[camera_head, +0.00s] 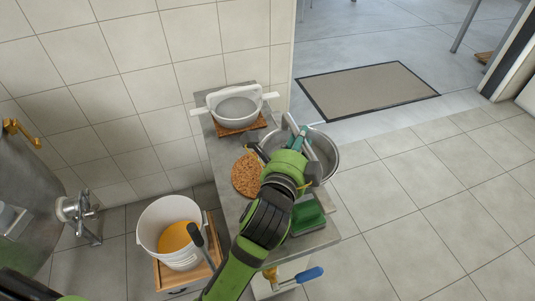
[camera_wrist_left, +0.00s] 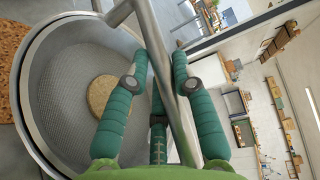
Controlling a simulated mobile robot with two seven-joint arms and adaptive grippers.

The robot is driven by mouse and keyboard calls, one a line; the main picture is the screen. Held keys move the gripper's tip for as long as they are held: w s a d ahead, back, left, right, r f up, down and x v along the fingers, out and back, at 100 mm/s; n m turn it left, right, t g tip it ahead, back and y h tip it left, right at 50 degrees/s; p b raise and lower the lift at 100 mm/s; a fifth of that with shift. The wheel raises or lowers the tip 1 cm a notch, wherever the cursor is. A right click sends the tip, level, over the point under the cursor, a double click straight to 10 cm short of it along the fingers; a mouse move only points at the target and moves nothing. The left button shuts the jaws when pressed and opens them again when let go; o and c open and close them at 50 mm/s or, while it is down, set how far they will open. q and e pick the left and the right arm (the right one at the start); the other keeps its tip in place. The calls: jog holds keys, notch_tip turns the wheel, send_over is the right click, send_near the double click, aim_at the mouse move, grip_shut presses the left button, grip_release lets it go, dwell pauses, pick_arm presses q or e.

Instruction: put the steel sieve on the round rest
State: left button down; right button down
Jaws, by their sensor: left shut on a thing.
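The steel sieve (camera_head: 328,155) is a round metal bowl at the right side of the narrow grey counter; my arm partly hides it. Its mesh and rim fill the left of the left wrist view (camera_wrist_left: 55,95). My left gripper (camera_head: 298,140) is shut on its steel bar; the green fingers (camera_wrist_left: 160,80) lie on both sides of the bar. The round rest (camera_head: 246,176) is a brown cork disc on the counter, left of the sieve and apart from it in the head view. A tan round patch (camera_wrist_left: 103,95) shows within the mesh; I cannot tell what it is.
A white sieve (camera_head: 236,106) sits on a square brown mat at the counter's back. A green tray (camera_head: 307,217) lies near the front. Floor right of the counter is clear.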

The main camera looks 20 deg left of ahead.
pick_arm(q)
jog(key=shift+w+a+f+b, duration=0.15)
jog(key=shift+w+a+f, duration=0.6)
jog(key=shift+a+f, duration=1)
jog(key=shift+w+a+f+b, duration=0.15)
jog(key=shift+w+a+f, duration=0.55)
jog(key=shift+a+f, duration=1.1)
jog(key=shift+w+a+f+b, duration=0.15)
jog(key=shift+w+a+f, duration=0.6)
jog(key=shift+a+f, duration=1)
jog(key=c, duration=1)
grip_release()
jog(key=shift+f, duration=0.2)
jog(key=shift+c, duration=0.2)
jog(key=shift+r, duration=0.15)
jog(key=s+r, duration=0.1)
jog(key=s, duration=1.1)
jog(key=shift+a+r, duration=0.3)
jog(key=shift+a, duration=0.15)
